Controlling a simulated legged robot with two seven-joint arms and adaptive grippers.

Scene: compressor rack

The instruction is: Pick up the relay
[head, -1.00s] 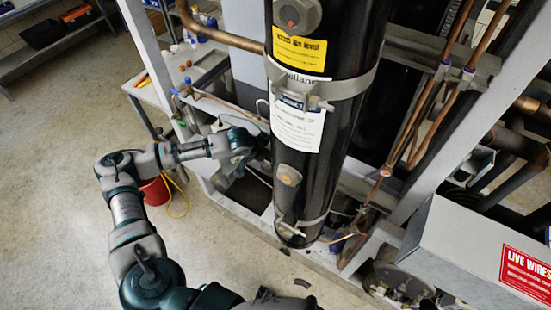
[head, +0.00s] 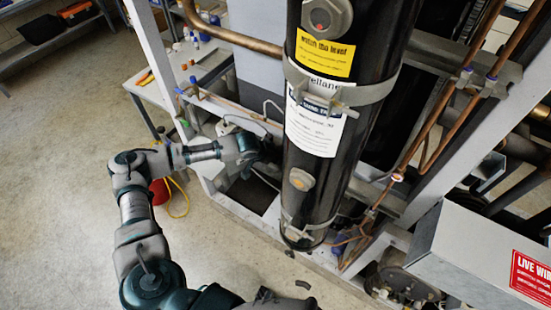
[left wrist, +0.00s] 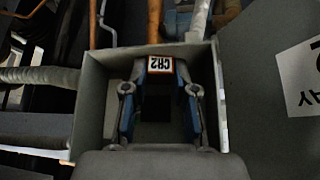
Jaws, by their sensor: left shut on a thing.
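In the left wrist view, my left gripper (left wrist: 159,78) reaches into an open grey box (left wrist: 92,95). Its two blue-padded fingers are shut on the relay (left wrist: 160,65), a dark piece with a white, red-edged label reading CR2 that shows between the fingertips. The relay is still within the box walls in this view. In the head view, my left gripper (head: 262,147) is low behind the left side of the black cylinder, which partly hides it. The relay cannot be made out there. My right gripper is not in view.
The large black cylinder (head: 335,110) stands close to the right of my left gripper. Copper pipes (head: 440,115) and grey frame posts lie beyond it. A grey box with a red live-wires sign (head: 531,277) is at lower right. Open floor (head: 60,200) is at left.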

